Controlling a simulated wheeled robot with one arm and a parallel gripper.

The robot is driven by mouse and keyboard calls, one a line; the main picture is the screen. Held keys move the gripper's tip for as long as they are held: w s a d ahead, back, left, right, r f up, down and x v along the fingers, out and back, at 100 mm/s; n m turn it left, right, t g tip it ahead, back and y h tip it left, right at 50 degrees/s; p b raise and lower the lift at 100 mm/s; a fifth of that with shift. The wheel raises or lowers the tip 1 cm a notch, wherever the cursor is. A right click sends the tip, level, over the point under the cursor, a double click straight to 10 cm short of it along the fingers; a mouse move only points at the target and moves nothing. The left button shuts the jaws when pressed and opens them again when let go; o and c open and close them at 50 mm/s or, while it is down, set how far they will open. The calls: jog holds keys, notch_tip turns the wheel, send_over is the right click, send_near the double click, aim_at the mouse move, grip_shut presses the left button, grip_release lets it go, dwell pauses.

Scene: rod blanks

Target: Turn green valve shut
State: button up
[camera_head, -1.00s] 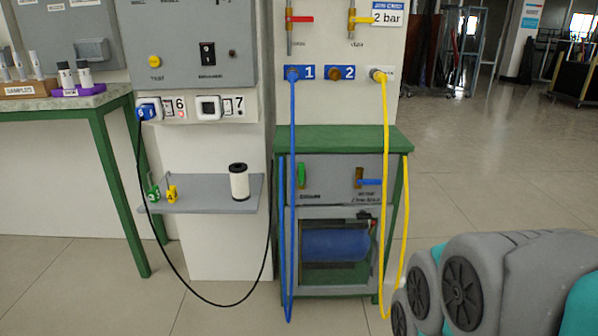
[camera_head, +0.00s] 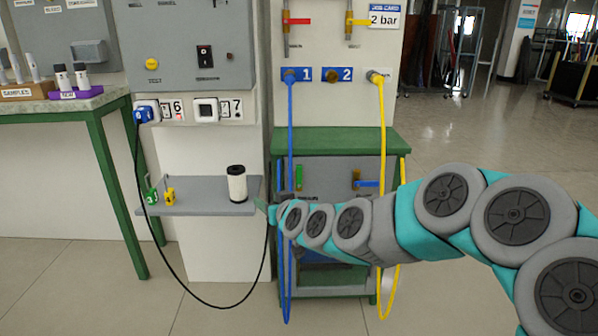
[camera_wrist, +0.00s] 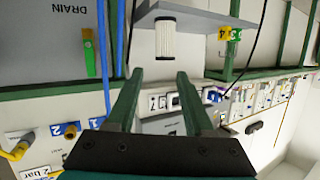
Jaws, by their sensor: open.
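The green valve (camera_head: 299,177) is on the upper left of the grey front panel under the green-topped bench. Its handle stands upright in the head view. In the wrist view, which is turned over, the green valve (camera_wrist: 89,56) is at the upper left beside the label "DRAIN". My gripper (camera_wrist: 160,72) is open and empty, its two green fingers apart. In the head view my gripper (camera_head: 264,208) is small, near the right end of the grey shelf, lower and to the left of the valve. The valve is left of both fingers in the wrist view, not between them.
A blue hose (camera_head: 290,130) hangs just left of the valve, and a yellow hose (camera_head: 383,130) hangs to its right. A blue-handled valve (camera_head: 366,183) shares the panel. A white filter cylinder (camera_head: 237,184) stands on the grey shelf (camera_head: 205,207). A black cable loops below.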

jog(key=w+d+m+t+h, duration=0.2)
jog(key=w+t, duration=0.1)
jog(key=w, duration=0.3)
jog(key=m+t+h, duration=0.2)
jog(key=h, duration=0.2)
send_near(299, 172)
jog(key=w, duration=0.3)
jog(key=shift+w+r+p, duration=0.15)
jog(key=shift+w+p, duration=0.35)
jog(key=shift+w, duration=3.25)
jog(key=shift+a, duration=0.1)
jog(key=shift+c, duration=0.2)
grip_shut()
